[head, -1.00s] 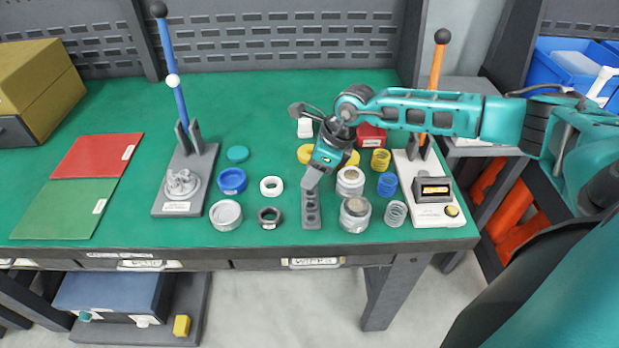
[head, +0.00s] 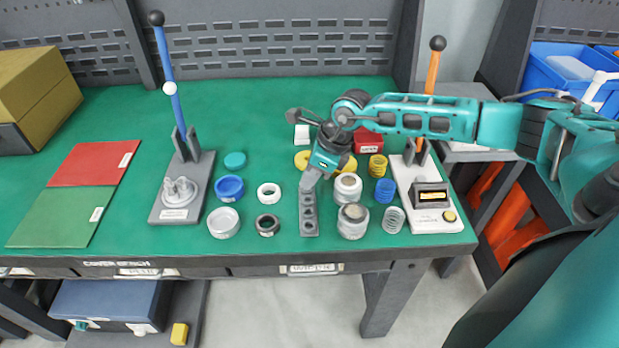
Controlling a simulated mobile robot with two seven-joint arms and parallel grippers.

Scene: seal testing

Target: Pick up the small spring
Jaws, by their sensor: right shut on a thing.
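My right gripper (head: 307,184) points down at the far end of a dark grey block (head: 309,227) with a row of round holes. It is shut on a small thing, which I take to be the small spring. The fingers hide it, so its shape and colour cannot be made out. Whether it is clear of the block cannot be told. Larger coil springs stand at the right: a yellow spring (head: 377,166), a blue spring (head: 385,190) and a pale metal spring (head: 393,219). My left gripper is not in view.
Metal cylinders (head: 352,221) stand close to the block's right. A black ring (head: 267,225) and a white ring (head: 269,193) lie to its left. Lever presses stand on a grey base (head: 203,171) and a white base (head: 407,180). The green bench top (head: 270,105) is clear at the back.

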